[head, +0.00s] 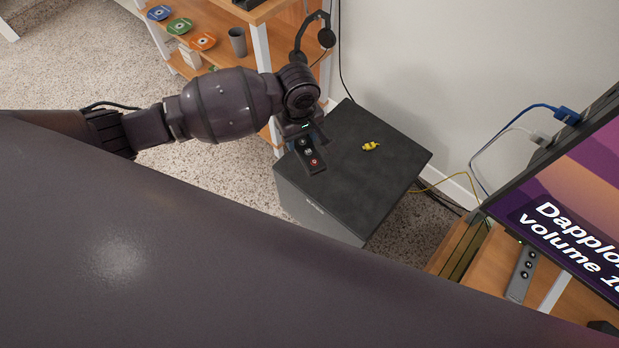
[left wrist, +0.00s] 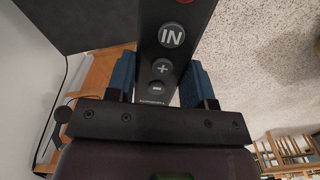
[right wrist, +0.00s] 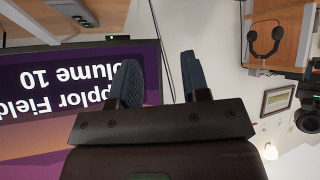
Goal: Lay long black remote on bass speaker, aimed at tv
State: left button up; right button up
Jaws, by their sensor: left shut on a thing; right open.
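The long black remote (head: 311,156) is held by my left gripper (head: 303,132), over the near-left edge of the bass speaker's top. In the left wrist view the remote (left wrist: 168,60) lies between the two blue fingers (left wrist: 163,82), with its buttons showing. The bass speaker (head: 375,180) is a dark box on the floor; I cannot tell whether the remote touches it. The tv (head: 575,200) stands at the right, its screen lit with large text. It also shows in the right wrist view (right wrist: 60,95). My right gripper (right wrist: 160,78) is open and empty.
A small yellow object (head: 371,146) lies on the speaker's top. A second, grey remote (head: 522,272) lies on the wooden stand (head: 490,262) below the tv. A shelf (head: 215,45) with headphones (head: 326,38) and a cup (head: 238,42) stands behind my left arm. Cables run along the wall.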

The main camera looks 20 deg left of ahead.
pick_arm(q)
jog(key=w+d+f+n+b, duration=0.1)
jog(key=w+f+n+b, duration=0.2)
jog(key=f+n, duration=0.4)
jog(key=b, duration=0.3)
send_over(311, 183)
notch_tip(311, 183, down, 10)
jog(key=f+b, duration=0.1)
jog(key=f, duration=0.2)
jog(key=f+b, duration=0.2)
jog(key=f, duration=0.1)
jog(key=shift+s+f, duration=0.2)
jog(key=shift+f, duration=0.05)
jog(key=shift+w+f+b, duration=0.2)
jog(key=shift+f+b, duration=0.2)
jog(key=shift+f, duration=0.4)
notch_tip(311, 183, down, 4)
jog(key=shift+s+r+b, duration=0.15)
jog(key=shift+r+b, duration=0.05)
jog(key=shift+b, duration=0.75)
jog(key=shift+f, duration=0.1)
jog(key=shift+w+r, duration=0.2)
jog(key=shift+r, duration=0.05)
pick_arm(e)
notch_tip(311, 183, down, 6)
jog(key=w+a+n, duration=0.1)
jog(key=n, duration=0.1)
jog(key=shift+w+a+r+y, duration=0.15)
jog(key=shift+w+a+y, duration=0.1)
jog(key=shift+a+y, duration=0.15)
